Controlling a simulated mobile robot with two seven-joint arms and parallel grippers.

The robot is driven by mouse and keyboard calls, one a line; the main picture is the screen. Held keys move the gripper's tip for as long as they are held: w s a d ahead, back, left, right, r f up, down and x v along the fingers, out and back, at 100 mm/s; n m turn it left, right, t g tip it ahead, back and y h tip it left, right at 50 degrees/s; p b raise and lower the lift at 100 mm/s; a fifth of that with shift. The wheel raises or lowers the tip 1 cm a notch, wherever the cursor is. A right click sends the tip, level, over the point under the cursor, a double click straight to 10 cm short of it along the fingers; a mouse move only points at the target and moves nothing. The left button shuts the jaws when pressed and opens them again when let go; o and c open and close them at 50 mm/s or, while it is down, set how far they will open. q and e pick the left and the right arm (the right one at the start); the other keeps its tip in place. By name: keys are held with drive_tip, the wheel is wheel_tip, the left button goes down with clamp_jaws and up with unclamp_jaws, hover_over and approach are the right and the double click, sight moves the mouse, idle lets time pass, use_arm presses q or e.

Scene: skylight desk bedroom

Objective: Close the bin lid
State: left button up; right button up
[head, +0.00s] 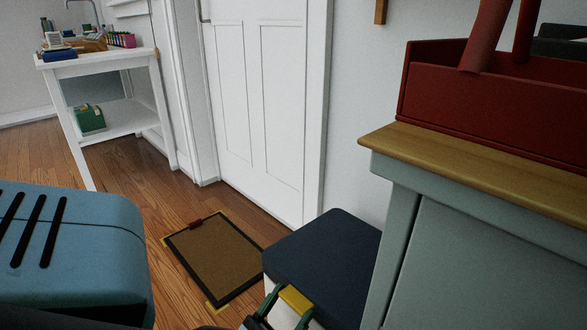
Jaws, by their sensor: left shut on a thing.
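The bin (269,289) stands on the floor against the wall, left of the grey-green cabinet. Its body is white and its dark navy lid (325,252) lies over the top, looking nearly flat. I cannot tell whether a gap remains under the lid. My left gripper (284,308), with green and yellow parts, is at the lid's near edge at the bottom of the picture. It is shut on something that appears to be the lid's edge. The contact is partly hidden and cut off by the frame. My right gripper is not in view.
The cabinet (470,265) with a wooden top stands close on the bin's right, bearing a red box (490,105). A framed brown mat (220,255) lies on the floor left of the bin. A white door (262,100) and a white side table (110,65) are behind.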

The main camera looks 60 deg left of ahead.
use_arm(q)
drive_tip(key=shift+w+f+t+b, duration=0.15)
drive_tip(key=shift+f+b, duration=0.1)
drive_tip(key=shift+f, duration=0.3)
drive_tip(key=shift+w+f+t+b, duration=0.15)
drive_tip(key=shift+f+b, duration=0.1)
drive_tip(key=shift+f, duration=0.25)
drive_tip(key=shift+s+f, duration=0.1)
drive_tip(key=shift+f, duration=0.1)
drive_tip(key=shift+f, duration=0.1)
drive_tip(key=o, duration=1.4)
drive_tip(key=shift+p+v, duration=0.6)
drive_tip(key=shift+v, duration=3.3)
